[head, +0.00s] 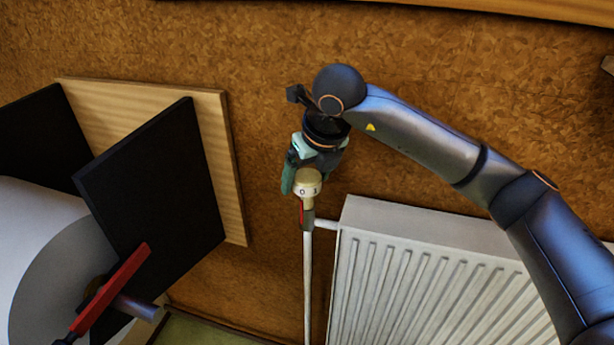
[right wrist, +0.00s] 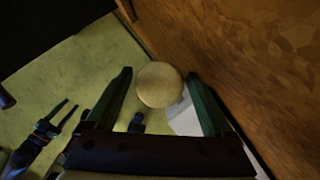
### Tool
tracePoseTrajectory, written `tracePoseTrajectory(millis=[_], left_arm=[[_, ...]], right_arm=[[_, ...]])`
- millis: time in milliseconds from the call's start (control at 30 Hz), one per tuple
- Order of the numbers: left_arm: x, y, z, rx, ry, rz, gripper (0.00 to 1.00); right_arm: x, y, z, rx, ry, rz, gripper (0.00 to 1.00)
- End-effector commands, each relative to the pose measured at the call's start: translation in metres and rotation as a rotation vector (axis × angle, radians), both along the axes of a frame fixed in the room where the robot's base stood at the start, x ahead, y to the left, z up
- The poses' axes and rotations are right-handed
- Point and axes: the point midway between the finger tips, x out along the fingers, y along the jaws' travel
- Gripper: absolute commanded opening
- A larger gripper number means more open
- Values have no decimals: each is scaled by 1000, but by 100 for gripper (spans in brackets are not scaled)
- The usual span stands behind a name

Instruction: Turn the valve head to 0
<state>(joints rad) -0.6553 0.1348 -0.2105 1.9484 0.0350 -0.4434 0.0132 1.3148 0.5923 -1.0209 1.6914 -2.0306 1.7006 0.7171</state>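The cream valve head (head: 308,183) sits on top of a thin white pipe beside the radiator. Its side shows a 0 and, to the right, what looks like a 3. A red pointer mark (head: 302,212) stands just below it, nearer the 0. My right gripper (head: 303,176) is over the head from above, its green fingers on either side. In the right wrist view the round top of the head (right wrist: 160,85) lies between the fingertips, with a small gap on both sides. At the left of that view, what looks like my left gripper (right wrist: 68,112) has two dark fingers apart, empty.
The white radiator (head: 430,275) stands to the right of the pipe, close to the brown wall (head: 270,50). Dark panels (head: 150,190) and a wooden board (head: 232,180) are at the left. Greenish floor (head: 195,330) shows below.

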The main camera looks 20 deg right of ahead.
Motion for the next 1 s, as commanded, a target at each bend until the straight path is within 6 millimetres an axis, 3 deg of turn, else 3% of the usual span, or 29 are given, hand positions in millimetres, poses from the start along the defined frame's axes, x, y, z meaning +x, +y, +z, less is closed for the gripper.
tracePoseTrajectory(millis=[300,433,800,1000], left_arm=[[-3,1,-2,1,6,1,50],[-5,1,-4,2,11,1,50],[-6,1,-6,2,15,0,50],[-4,0,-5,1,10,-1,50]], right_arm=[[-1,0,-1,0,3,-1,96],[-3,0,8,1,-1,-1,96],[-31,-6,78,0,-3,0,96],[-43,-9,106,-1,0,-1,96]])
